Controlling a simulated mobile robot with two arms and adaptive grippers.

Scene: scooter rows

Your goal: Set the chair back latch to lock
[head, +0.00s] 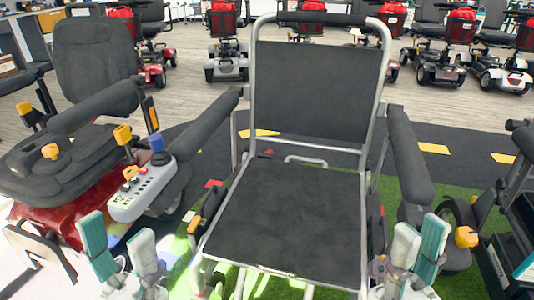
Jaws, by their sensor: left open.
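The chair stands in the middle, facing me, with a grey tube frame. Its black back (315,90) is upright and its black seat (290,222) is flat. A small orange-tipped part (194,225) shows at the seat's left side; I cannot tell whether it is the back latch, nor how the latch is set. My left gripper (116,222) is open and empty at the lower left, apart from the chair. My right gripper (420,224) is at the lower right, near the seat's front right corner; its fingers look close together. I see nothing held in it.
A red scooter (72,205) with a grey control panel (145,190) stands close on the left. Another black device with a yellow knob (466,237) is close on the right. Several scooters line the back, beyond clear wooden floor (190,95).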

